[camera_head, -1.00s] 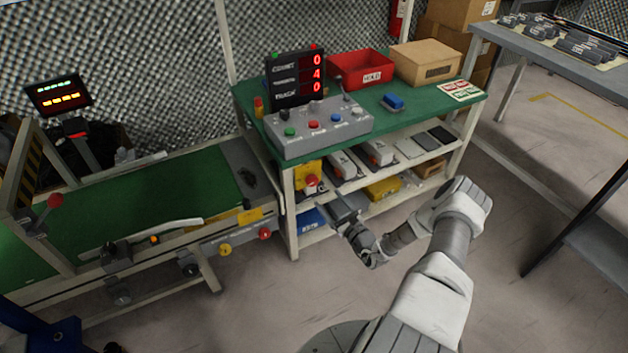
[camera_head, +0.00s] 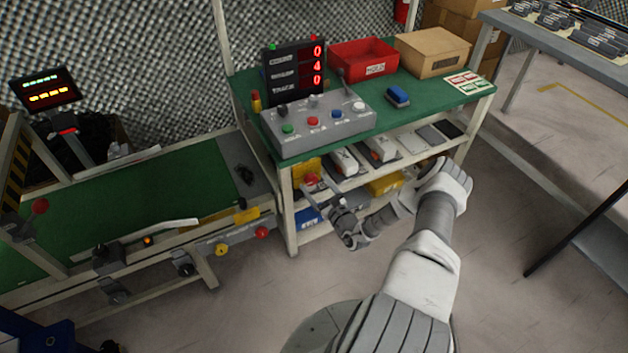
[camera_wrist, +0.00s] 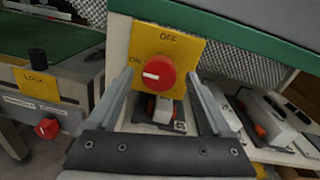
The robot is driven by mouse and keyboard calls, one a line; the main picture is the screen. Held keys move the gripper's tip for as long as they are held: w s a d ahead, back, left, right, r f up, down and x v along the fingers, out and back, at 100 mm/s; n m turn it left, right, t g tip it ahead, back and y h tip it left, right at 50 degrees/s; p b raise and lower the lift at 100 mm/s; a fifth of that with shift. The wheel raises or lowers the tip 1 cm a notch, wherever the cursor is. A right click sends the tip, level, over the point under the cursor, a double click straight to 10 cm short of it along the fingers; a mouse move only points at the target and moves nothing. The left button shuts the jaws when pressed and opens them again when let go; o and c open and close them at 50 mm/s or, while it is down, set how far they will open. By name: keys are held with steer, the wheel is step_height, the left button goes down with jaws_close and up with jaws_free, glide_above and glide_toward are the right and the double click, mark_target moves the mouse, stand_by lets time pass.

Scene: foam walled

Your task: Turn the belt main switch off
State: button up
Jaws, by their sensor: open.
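The belt main switch is a red round knob (camera_wrist: 158,74) on a yellow plate (camera_wrist: 181,45) marked OFF at the top and ON at the left. Its white mark lies level on the left side, toward ON. In the head view the knob (camera_head: 312,180) sits at the left end of the green bench, below its top. My gripper (camera_wrist: 160,82) is open, with one finger on each side of the knob in the picture. I cannot tell whether either finger touches it. In the head view my gripper (camera_head: 326,194) is close to the knob.
A LOCK plate (camera_wrist: 38,84) and another red knob (camera_wrist: 47,128) are on the conveyor at left. A grey button box (camera_head: 318,124) stands on the green bench top (camera_head: 430,95). Shelves with boxes lie behind my gripper.

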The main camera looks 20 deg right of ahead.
steer(key=shift+w, duration=0.25)
jaws_close()
stand_by(0.4)
